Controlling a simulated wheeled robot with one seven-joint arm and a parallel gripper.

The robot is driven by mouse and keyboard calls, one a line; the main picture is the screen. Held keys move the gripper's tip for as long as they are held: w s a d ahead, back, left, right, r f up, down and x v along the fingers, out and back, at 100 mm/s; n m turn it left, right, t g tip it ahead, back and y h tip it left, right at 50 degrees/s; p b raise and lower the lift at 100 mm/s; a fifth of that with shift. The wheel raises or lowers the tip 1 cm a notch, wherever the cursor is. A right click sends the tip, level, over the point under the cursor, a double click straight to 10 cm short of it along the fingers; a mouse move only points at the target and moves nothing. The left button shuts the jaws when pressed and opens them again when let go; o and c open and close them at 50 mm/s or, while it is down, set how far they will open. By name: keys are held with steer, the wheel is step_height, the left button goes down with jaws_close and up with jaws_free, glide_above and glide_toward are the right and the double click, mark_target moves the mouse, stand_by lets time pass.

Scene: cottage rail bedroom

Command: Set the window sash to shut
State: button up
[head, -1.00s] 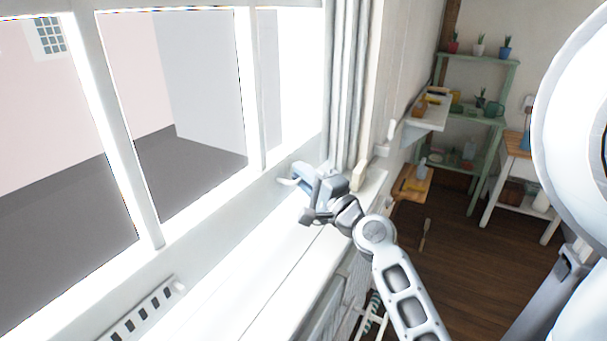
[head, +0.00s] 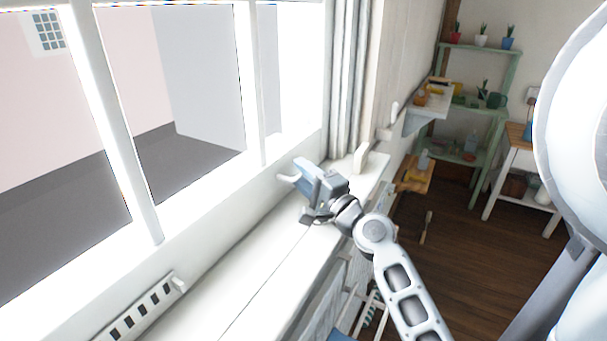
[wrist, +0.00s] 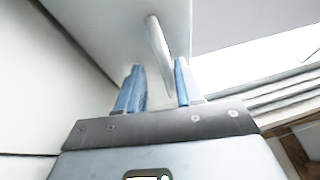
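The window sash (head: 152,225) is white-framed with glass panes, and fills the left of the head view. Its lower rail runs along the back of the white sill. I cannot tell from this angle how far it stands open. A small white handle (head: 287,178) sticks out from the lower rail; it also shows in the wrist view (wrist: 158,50) as a pale bar. My gripper (head: 308,180) is at this handle, over the sill. In the wrist view its two blue fingers (wrist: 160,85) stand apart, with the handle's end between them, nearer the right finger. A gap shows beside the handle.
A white slotted bar (head: 145,308) lies along the rail at lower left. The sill (head: 255,265) is otherwise mostly clear. A small pale block (head: 361,158) stands at its far end, near the curtain (head: 345,80). Green shelves (head: 480,100) with pots stand farther back.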

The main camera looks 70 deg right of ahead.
steer(key=shift+r, duration=0.1)
steer(key=b+v, duration=0.3)
steer(key=v, duration=0.4)
steer(key=shift+s+a, duration=0.15)
steer(key=shift+s, duration=0.1)
steer(key=shift+s+a, duration=0.1)
stand_by(0.4)
